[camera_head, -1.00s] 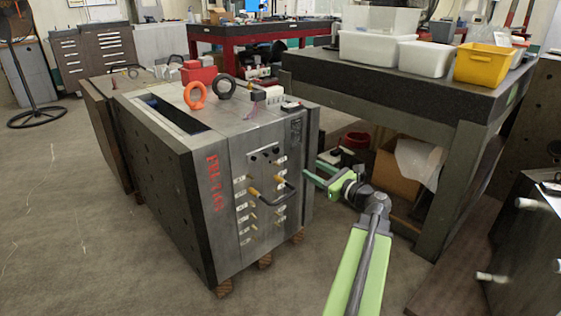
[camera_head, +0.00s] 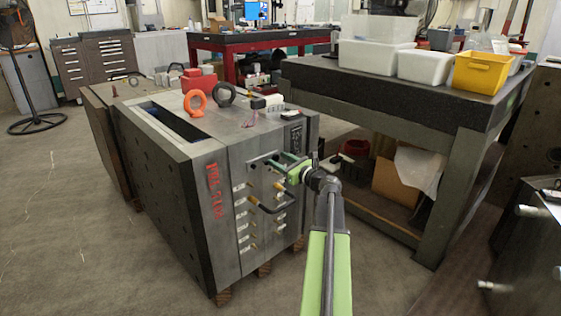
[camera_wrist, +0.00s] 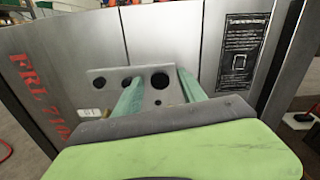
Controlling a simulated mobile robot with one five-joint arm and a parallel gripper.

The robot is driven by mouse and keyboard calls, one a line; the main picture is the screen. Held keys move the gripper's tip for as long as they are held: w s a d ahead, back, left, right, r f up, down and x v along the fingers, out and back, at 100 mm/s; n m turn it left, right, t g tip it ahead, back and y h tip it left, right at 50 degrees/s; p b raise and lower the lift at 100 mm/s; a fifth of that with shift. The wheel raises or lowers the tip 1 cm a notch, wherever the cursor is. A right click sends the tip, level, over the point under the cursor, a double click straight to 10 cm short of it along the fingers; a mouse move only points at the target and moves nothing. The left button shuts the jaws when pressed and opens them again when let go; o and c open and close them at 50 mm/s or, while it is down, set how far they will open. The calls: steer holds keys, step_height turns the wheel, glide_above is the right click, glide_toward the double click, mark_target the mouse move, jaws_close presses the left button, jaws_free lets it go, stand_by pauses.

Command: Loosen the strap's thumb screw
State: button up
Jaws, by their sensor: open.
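The strap (camera_wrist: 103,76) is a flat grey metal plate on the mould base's front face. It has several dark round spots, and in the head view (camera_head: 256,165) it lies above a black looped hose. I cannot make out the thumb screw for certain; a large dark round spot (camera_wrist: 160,81) shows between my fingers, and I cannot tell if it is a hole or a screw head. My gripper (camera_wrist: 158,78) is open, its two green fingers pointing at the strap's right part. In the head view my gripper (camera_head: 277,161) is close to the face; contact cannot be told.
The mould base (camera_head: 185,200) has red lettering, an orange ring (camera_head: 195,102) and a dark ring (camera_head: 223,94) on top. The black hose (camera_head: 273,207) and several brass fittings stick out below the strap. A heavy table (camera_head: 440,195) stands close on the right.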

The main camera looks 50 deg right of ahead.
jaws_close()
stand_by(0.3)
steer(key=shift+n, duration=0.3)
steer(key=n, duration=0.4)
steer(key=shift+n, duration=0.3)
steer(key=n, duration=0.5)
steer(key=shift+a, duration=0.1)
steer(key=n, duration=0.5)
steer(key=shift+f+n, duration=0.1)
steer(key=shift+n, duration=0.3)
steer(key=n, duration=0.5)
steer(key=shift+n, duration=0.4)
